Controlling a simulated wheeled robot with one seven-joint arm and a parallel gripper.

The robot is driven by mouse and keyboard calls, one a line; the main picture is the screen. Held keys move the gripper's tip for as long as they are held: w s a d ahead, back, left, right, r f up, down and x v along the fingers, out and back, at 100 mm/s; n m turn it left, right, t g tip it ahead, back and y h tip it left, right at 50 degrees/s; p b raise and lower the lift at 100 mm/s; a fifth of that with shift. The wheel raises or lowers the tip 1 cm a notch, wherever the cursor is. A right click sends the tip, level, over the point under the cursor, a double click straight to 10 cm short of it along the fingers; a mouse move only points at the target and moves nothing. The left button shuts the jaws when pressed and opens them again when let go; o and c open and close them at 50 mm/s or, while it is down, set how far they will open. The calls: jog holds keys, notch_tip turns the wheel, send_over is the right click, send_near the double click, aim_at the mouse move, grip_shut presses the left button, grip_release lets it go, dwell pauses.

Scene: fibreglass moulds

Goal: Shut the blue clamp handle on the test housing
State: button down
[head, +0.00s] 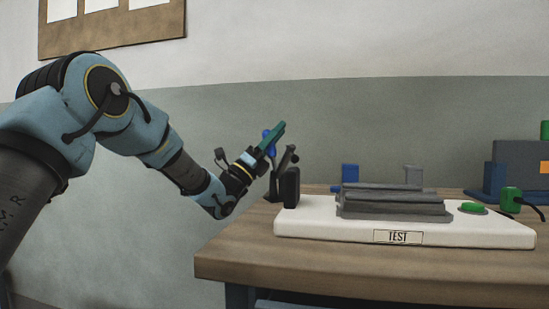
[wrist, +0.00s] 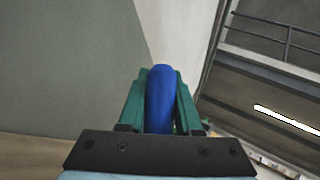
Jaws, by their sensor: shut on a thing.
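The blue clamp handle (wrist: 161,98) stands between the green fingers of my gripper (wrist: 160,75) in the wrist view, and the fingers are shut on it. In the head view, only a little of the blue handle (head: 266,134) shows beside my gripper (head: 279,130). The handle is raised, above the dark clamp body (head: 291,187) at the left end of the test housing. The test housing has a white base (head: 300,222) marked TEST and a stepped grey block (head: 392,207) on top. The clamp's lower linkage is partly hidden.
The housing stands on a wooden table (head: 235,258). A green button (head: 472,207) and a green cylinder (head: 510,199) are at its right end. A dark box (head: 520,168) stands at the far right.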

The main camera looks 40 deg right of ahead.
jog(key=shift+s+a+r+m+g+y+b, duration=0.15)
jog(key=shift+s+m+g+b, duration=0.1)
jog(key=shift+m+g+b, duration=0.4)
jog(key=shift+s+m+g+y+b, duration=0.15)
jog(key=shift+s+m+g+b, duration=0.05)
jog(key=shift+m+g+b, duration=0.4)
jog(key=c, duration=0.6)
grip_release()
jog(key=v, duration=1)
jog(key=shift+a+b, duration=0.35)
jog(key=shift+b, duration=0.1)
